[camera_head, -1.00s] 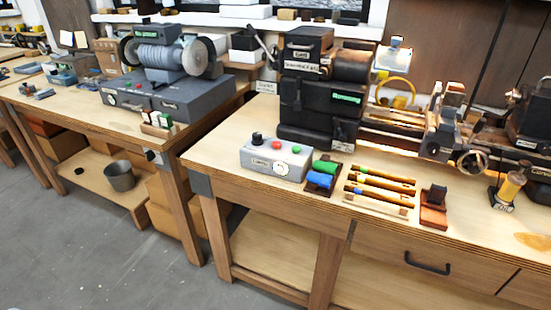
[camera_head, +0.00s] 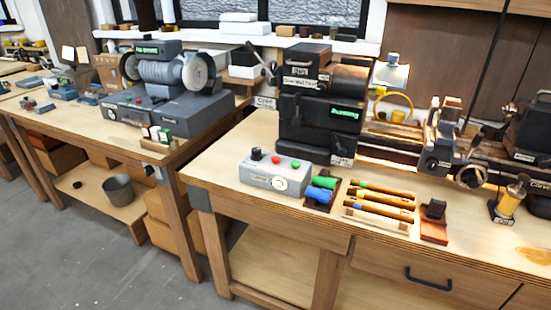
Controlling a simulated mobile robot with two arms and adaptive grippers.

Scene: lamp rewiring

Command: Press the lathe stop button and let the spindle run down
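The lathe (camera_head: 318,118) stands at the back of the right workbench. Its headstock carries a green lit display (camera_head: 345,114) that appears to read "Running". A grey control box (camera_head: 262,178) sits on the bench in front of the headstock. On its top are a black knob (camera_head: 257,154), a red button (camera_head: 276,159) and a green button (camera_head: 295,164). A round pale dial (camera_head: 282,184) is on its front. Whether the spindle is turning cannot be told. Neither of my grippers shows in the view.
Green and blue rolls (camera_head: 322,188) lie right of the control box, beside wood-handled tools (camera_head: 380,203) on a rack. A small red-brown block (camera_head: 434,222) and an oil bottle (camera_head: 511,198) stand farther right. A bench grinder (camera_head: 165,90) is on the left bench. The bench's front left corner is clear.

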